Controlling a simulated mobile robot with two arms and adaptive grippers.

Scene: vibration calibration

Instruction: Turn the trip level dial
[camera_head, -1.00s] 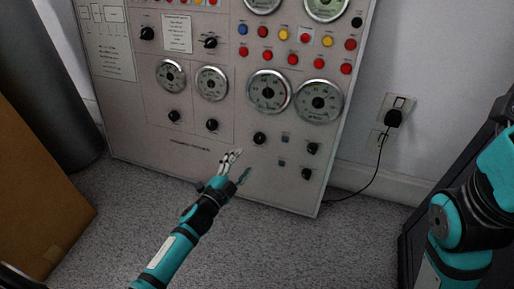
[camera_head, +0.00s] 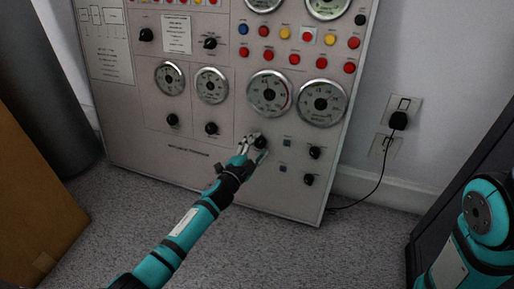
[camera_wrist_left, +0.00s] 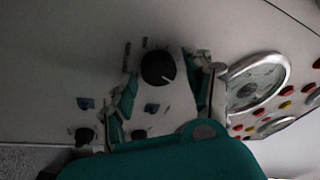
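A grey control panel (camera_head: 190,158) stands upright against the wall, with gauges, buttons and black dials. My left gripper (camera_head: 255,141) is at a black dial (camera_head: 261,143) below the large gauges. In the left wrist view that dial (camera_wrist_left: 157,67), with a white pointer line, sits between the two spread fingers of the left gripper (camera_wrist_left: 168,82). The fingers are open on either side of it; contact is not clear. I cannot read the label that tells which dial is the trip level dial. My right arm (camera_head: 484,222) shows at the right edge, but its gripper is out of view.
Two more black dials (camera_head: 314,152) (camera_head: 309,180) and small square switches (camera_head: 287,142) lie just right of the gripper. A black plug (camera_head: 398,120) with a cable is in the wall socket. A brown board (camera_head: 35,190) stands at the left. The carpet in front is clear.

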